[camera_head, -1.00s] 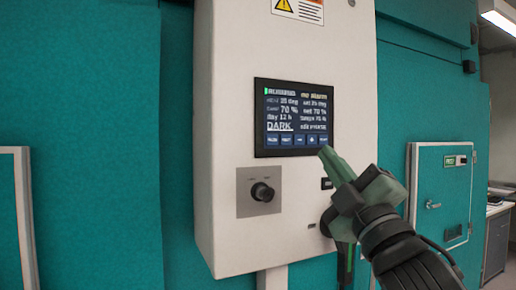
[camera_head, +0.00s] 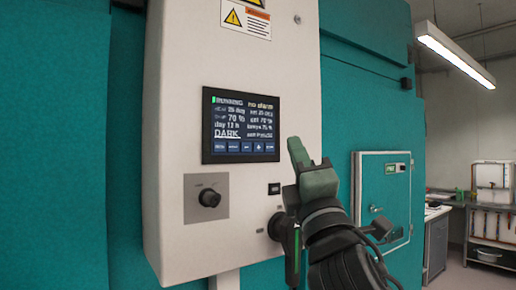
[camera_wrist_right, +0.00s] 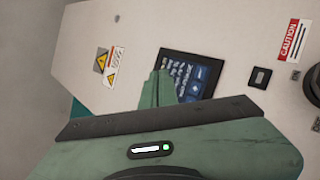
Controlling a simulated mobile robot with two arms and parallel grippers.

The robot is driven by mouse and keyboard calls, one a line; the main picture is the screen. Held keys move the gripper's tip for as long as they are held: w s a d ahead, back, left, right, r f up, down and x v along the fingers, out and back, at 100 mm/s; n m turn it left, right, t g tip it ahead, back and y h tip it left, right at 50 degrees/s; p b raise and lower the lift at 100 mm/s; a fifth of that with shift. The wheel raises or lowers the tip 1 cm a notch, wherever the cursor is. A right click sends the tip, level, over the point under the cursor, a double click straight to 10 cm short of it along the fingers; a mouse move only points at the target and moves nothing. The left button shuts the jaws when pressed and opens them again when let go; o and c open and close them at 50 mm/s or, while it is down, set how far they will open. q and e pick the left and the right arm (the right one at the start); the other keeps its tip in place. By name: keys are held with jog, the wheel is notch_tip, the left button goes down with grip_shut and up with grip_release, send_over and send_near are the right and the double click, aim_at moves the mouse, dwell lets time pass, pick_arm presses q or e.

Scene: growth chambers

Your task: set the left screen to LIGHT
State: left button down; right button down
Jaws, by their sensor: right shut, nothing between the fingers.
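The screen (camera_head: 241,125) is a dark panel set in a white control box, reading RUNNING, no alarm and DARK in underlined letters at lower left. A row of small blue buttons (camera_head: 240,146) runs along its bottom edge. My right gripper (camera_head: 295,152) is shut and empty, with its green fingertips just right of the screen's lower right corner in the head view. In the right wrist view, my fingertips (camera_wrist_right: 158,84) cover part of the screen (camera_wrist_right: 193,70). I cannot tell how far they are from its surface. My left gripper is not in view.
A black knob (camera_head: 209,198) on a grey plate sits below the screen. A small black switch (camera_head: 274,188) is beside my gripper. Warning labels (camera_head: 246,17) are above.

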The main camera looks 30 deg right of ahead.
jog(key=shift+w+a, duration=0.2)
jog(key=shift+w, duration=1.8)
jog(key=shift+w+a, duration=0.15)
jog(key=shift+w, duration=1.8)
jog(key=shift+w+y, duration=0.15)
jog(key=shift+y, duration=0.15)
jog(key=shift+w, duration=0.3)
jog(key=shift+w, duration=0.25)
jog(key=shift+s, duration=0.7)
jog(key=s, duration=0.5)
jog(key=shift+d, duration=0.2)
